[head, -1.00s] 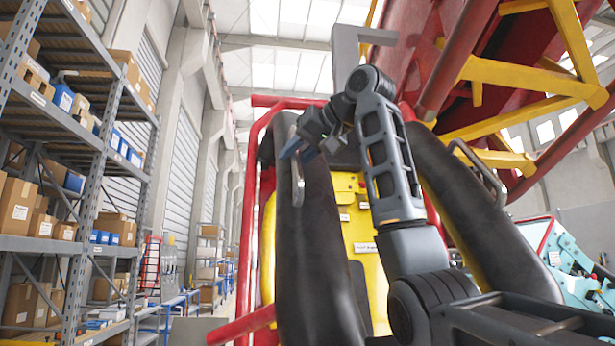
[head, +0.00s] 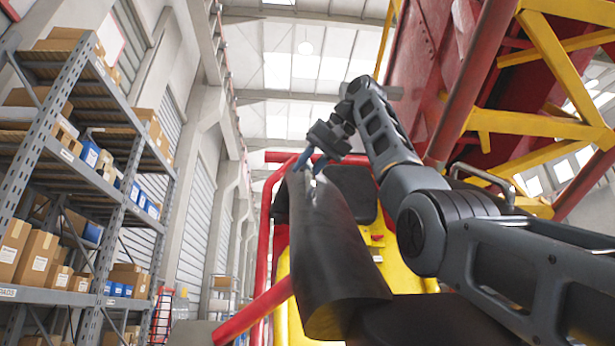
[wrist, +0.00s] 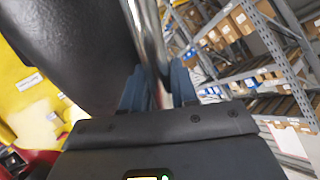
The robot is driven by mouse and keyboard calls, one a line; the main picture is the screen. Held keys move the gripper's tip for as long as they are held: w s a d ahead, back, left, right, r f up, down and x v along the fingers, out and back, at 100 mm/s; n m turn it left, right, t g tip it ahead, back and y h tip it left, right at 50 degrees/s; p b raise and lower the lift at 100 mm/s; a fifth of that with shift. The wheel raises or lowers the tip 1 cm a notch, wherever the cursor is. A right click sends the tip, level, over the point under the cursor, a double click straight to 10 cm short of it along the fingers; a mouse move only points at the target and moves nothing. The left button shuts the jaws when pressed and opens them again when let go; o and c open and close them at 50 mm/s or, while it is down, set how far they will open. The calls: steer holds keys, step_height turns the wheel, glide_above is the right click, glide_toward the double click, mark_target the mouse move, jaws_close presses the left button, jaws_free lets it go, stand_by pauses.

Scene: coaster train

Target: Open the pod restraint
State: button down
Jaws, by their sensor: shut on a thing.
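The black padded pod restraint (head: 325,240) is in the middle of the head view, tilted with its lower end towards me. In the wrist view its dark pad (wrist: 70,45) fills the upper left. A shiny metal handle (wrist: 148,35) runs along its side. My gripper (head: 310,165) is at the upper end of the pad, and its blue fingers (wrist: 158,88) are shut on the handle in the wrist view. The yellow and red pod seat (head: 405,275) is behind the restraint, partly hidden by the pad and my arm.
A grey storage rack (head: 115,185) with boxes stands at the left. A red frame tube (head: 262,215) runs beside the pad. The red and yellow coaster structure (head: 545,85) rises at the upper right. There is open space above the gripper.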

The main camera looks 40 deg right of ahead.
steer(key=shift+r, duration=0.75)
steer(key=c, duration=1.3)
jaws_free()
steer(key=shift+o, duration=0.2)
